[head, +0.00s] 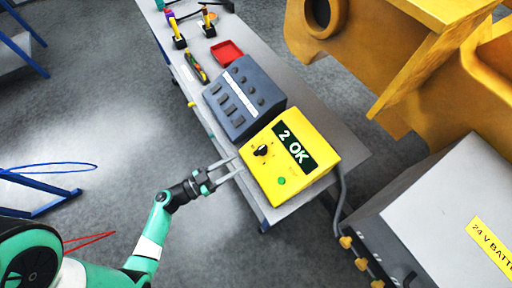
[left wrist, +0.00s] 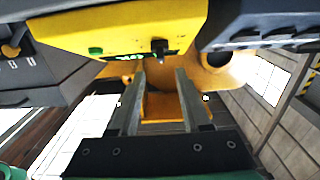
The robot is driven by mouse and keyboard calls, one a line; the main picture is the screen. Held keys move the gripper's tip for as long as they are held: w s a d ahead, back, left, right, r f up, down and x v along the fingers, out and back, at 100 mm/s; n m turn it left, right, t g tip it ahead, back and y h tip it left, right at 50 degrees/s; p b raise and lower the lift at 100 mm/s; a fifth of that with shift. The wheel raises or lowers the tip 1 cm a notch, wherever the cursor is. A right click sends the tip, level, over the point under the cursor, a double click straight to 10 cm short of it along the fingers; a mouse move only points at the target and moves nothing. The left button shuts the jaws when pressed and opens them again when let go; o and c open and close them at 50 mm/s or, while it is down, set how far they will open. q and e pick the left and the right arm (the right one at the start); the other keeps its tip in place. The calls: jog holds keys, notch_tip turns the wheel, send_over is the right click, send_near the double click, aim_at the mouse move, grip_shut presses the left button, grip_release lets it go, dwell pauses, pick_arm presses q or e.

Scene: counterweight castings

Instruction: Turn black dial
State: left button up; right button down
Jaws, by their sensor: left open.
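The black dial (head: 261,150) is a small knob on the sloped face of a yellow box (head: 271,190) on the bench. The box's display reads "2 OK", and a green button (head: 281,181) sits below it. My left gripper (head: 233,168) is open and empty, left of the box and just short of the dial. In the left wrist view the dial (left wrist: 159,46) shows on the yellow box (left wrist: 120,27), beyond and above the open fingers (left wrist: 160,78). The fingers look apart from the dial. My right gripper is out of view.
A grey box (head: 244,96) with several switches stands directly behind the yellow box. A red tray (head: 226,53) and tools lie farther along the bench (head: 290,75). A large yellow casting (head: 395,60) and a grey battery cabinet (head: 435,215) stand to the right. Floor left of the bench is open.

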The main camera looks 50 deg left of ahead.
aim_at(255, 153)
pick_arm(q)
jog(key=w, duration=0.3)
jog(key=w+b, duration=0.1)
jog(key=w, duration=0.2)
jog(key=w+d, duration=0.1)
jog(key=w, duration=0.2)
jog(key=shift+d+b, duration=0.1)
jog(key=shift+b, duration=0.25)
grip_shut()
